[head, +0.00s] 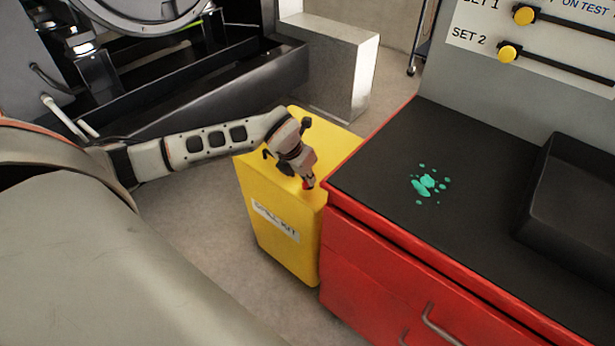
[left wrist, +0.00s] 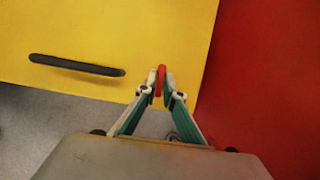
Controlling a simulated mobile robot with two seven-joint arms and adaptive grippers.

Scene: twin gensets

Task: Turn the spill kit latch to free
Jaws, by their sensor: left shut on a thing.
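The yellow spill kit box (head: 262,205) stands on the floor against the left side of the red cabinet, with a white label on its front. My left arm reaches over it from the left. My left gripper (head: 308,183) points down at the box's top near its right front edge. In the left wrist view the gripper (left wrist: 161,85) has its two fingers closed on a small red latch (left wrist: 161,79) on the yellow lid (left wrist: 130,35). A dark handle (left wrist: 76,66) lies on the lid to the left. The latch is mostly hidden in the head view. My right gripper is not in view.
The red cabinet (head: 375,275) stands close on the right, with a black top (head: 390,150), a green spill mark (head: 427,184) and a black tray (head: 572,190). Dark machinery (head: 200,90) and a grey block (head: 335,60) are behind. Bare floor lies left of the box.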

